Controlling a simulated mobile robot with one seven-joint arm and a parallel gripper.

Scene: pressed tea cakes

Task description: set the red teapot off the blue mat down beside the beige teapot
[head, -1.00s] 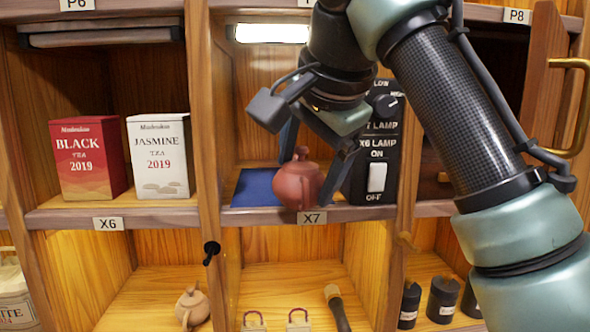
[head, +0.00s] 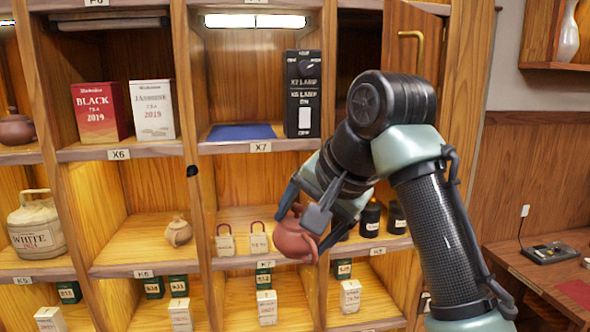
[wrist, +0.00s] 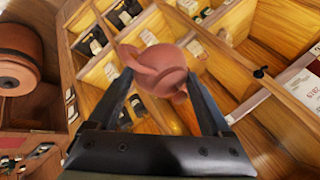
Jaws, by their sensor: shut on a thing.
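The red teapot (head: 294,238) is in my gripper (head: 300,212), held in the air in front of the shelf marked K7. In the wrist view the red teapot (wrist: 160,70) sits between the two fingers (wrist: 160,88). The blue mat (head: 242,131) lies bare in the lit compartment above the label X7. The beige teapot (head: 178,231) stands in the compartment to the left of K7, above the label K6, near its front right. My gripper is to the right of the beige teapot, a compartment away.
Two tags with red loops (head: 258,239) stand on the K7 shelf. A wooden upright (head: 200,235) with a dark knob divides it from the K6 compartment. Left of the beige teapot the K6 shelf floor (head: 125,252) is free. Black canisters (head: 370,219) stand to the right.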

